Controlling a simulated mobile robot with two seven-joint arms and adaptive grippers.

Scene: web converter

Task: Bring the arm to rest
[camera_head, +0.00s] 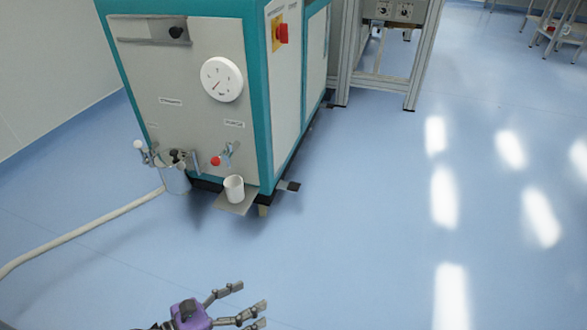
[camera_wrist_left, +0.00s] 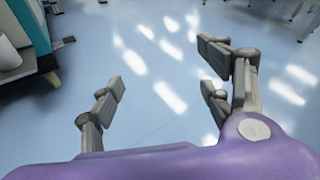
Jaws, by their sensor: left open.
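My left gripper (camera_head: 248,304) is at the bottom of the head view, over the bare blue floor in front of the machine. Its purple body and spread fingers show, with nothing between them. In the left wrist view my left gripper (camera_wrist_left: 165,85) is also open and empty, with floor behind its fingers. My right gripper is in neither view.
A teal and grey machine (camera_head: 180,85) stands at upper left, with a dial, a red knob and valves. A white cup (camera_head: 234,189) sits on a small plate at its front. A pale hose (camera_head: 85,230) runs left across the floor. The floor (camera_head: 380,200) to the right is clear.

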